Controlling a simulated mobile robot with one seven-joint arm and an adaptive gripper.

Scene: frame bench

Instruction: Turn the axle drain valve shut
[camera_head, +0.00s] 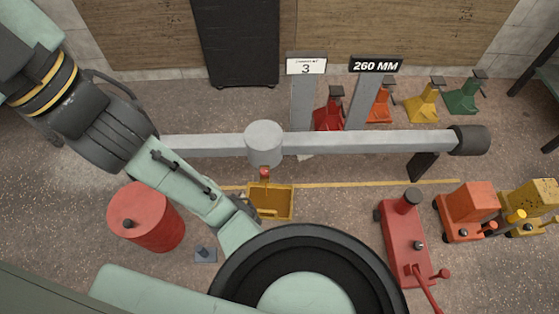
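The axle is a long grey beam (350,142) running across the view, with a round grey housing (264,140) at its middle. A small red piece, seemingly the drain valve (264,174), shows just below the housing. Its handle angle is too small to tell. A yellow open tray (284,214) lies on the floor below it. My gripper (250,208) appears as a small dark shape at the tray's left edge, in the picture below and left of the valve and apart from it. My arm partly hides it, and its fingers are not clear.
A red drum (146,216) stands left of my arm. A red jack (403,240) and orange machine (467,210) stand right. Two posts with signs (306,66) (376,65) and several coloured stands (421,103) are behind the beam. Bare floor lies between tray and red jack.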

